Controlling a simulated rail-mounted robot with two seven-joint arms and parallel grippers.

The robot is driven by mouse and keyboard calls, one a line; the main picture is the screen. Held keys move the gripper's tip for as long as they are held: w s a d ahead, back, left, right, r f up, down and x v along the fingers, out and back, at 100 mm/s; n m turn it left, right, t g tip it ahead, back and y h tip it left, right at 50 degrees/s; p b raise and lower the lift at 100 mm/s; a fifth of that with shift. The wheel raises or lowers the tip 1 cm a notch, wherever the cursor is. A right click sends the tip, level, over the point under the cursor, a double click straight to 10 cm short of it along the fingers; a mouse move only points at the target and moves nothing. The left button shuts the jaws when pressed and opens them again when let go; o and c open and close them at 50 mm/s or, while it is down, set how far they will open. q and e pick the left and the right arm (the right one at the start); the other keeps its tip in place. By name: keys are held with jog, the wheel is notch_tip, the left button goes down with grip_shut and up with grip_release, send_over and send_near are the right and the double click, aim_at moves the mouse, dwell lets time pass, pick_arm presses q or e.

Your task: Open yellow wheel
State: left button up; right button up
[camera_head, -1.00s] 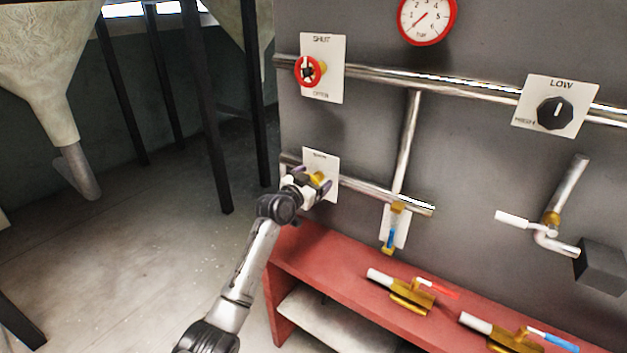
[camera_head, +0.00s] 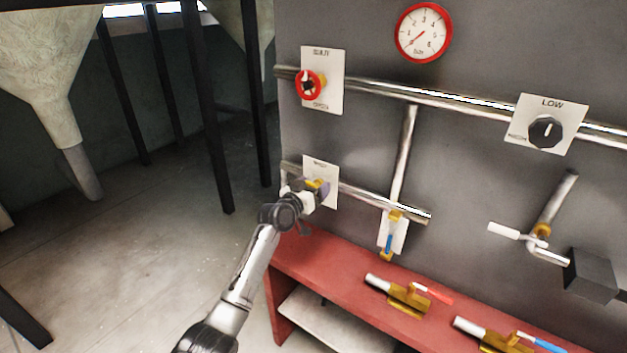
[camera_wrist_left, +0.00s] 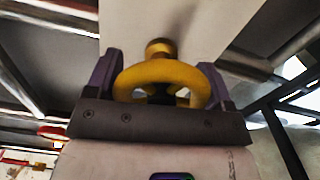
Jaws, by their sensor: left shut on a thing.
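The yellow wheel (camera_wrist_left: 158,76) sits on a short brass stem in front of a white plate, as the left wrist view shows. In the head view the yellow wheel (camera_head: 313,184) is small and partly hidden by my left gripper (camera_head: 318,190), in front of the lower white plate (camera_head: 328,172). My left gripper (camera_wrist_left: 160,82) is shut on the wheel, with one purple finger on each side of its rim. The right gripper is not in view.
A red wheel (camera_head: 309,86) is on the plate above. A gauge (camera_head: 423,32) and a black knob (camera_head: 545,131) are on the grey wall. A red bench (camera_head: 325,262) below holds brass valves (camera_head: 408,296). Metal pipes run beside the wheel.

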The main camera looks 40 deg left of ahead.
pick_arm(q)
jog(key=n+p, duration=0.2)
jog(key=n, duration=0.1)
jog(key=shift+r, duration=0.15)
jog(key=n+p, duration=0.1)
jog(key=n, duration=0.2)
jog(key=shift+a+n+p, duration=0.15)
jog(key=shift+n+p, duration=0.15)
jog(key=shift+p, duration=0.1)
jog(key=n, duration=0.1)
jog(key=n+p, duration=0.1)
jog(key=n, duration=0.2)
jog(key=shift+f+p, duration=0.25)
jog(key=shift+p, duration=0.05)
jog(key=shift+a+f+n+p, duration=0.15)
jog(key=shift+n+p, duration=0.25)
jog(key=shift+n, duration=1.2)
jog(key=o, duration=0.9)
